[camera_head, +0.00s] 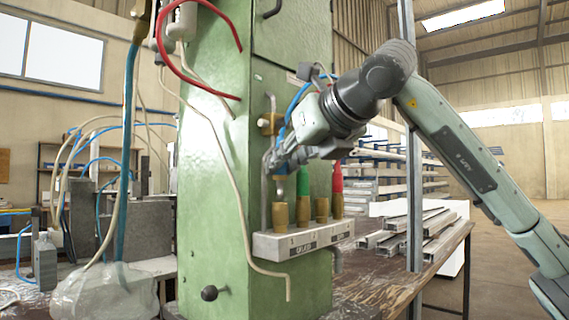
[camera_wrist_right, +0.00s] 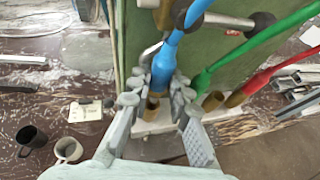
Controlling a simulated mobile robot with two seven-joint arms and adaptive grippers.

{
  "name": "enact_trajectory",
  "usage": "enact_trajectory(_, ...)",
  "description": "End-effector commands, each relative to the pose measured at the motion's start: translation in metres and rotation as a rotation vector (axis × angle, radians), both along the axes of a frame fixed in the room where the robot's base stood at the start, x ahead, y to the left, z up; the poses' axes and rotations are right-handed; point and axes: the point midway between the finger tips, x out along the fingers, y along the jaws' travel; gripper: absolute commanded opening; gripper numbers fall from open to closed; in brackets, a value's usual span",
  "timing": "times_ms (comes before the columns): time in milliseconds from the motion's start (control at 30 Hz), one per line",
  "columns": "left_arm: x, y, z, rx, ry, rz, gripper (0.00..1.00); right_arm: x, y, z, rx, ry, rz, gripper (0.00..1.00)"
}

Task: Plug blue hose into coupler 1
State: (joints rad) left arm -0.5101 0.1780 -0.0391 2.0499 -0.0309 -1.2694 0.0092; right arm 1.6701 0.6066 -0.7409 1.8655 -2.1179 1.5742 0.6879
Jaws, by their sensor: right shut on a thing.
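My right gripper (camera_head: 275,162) is shut on the blue hose (camera_wrist_right: 165,62) near its lower end, which also shows above the gripper in the head view (camera_head: 293,105). It holds the hose above the leftmost brass coupler (camera_head: 281,217), at the left end of the grey coupler block (camera_head: 300,242). In the wrist view brass (camera_wrist_right: 152,104) shows just below the blue end, between the fingers. I cannot tell whether the hose end touches the coupler. My left gripper is not in view.
A green hose (camera_head: 303,181) stands in the second coupler, and a red hose (camera_head: 337,180) in the rightmost. The coupler between them (camera_head: 321,209) is empty. The green machine column (camera_head: 215,150) rises behind. Metal profiles (camera_head: 410,230) lie on the bench at right.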

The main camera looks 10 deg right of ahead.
Motion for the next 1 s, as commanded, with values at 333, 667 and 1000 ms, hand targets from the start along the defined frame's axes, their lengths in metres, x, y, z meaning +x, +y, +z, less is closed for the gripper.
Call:
enact_trajectory(333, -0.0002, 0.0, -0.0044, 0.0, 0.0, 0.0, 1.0, -0.0001, 0.0001, -0.0028, 0.0, -0.001, 0.0, 0.0)
enact_trajectory(667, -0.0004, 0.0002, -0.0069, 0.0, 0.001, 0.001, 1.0, -0.0001, 0.0002, -0.0038, 0.0, 0.0, 0.0, 0.0)
enact_trajectory(1000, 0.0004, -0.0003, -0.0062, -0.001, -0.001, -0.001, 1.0, -0.0002, 0.0001, -0.004, 0.0, -0.001, 0.0, 0.0)
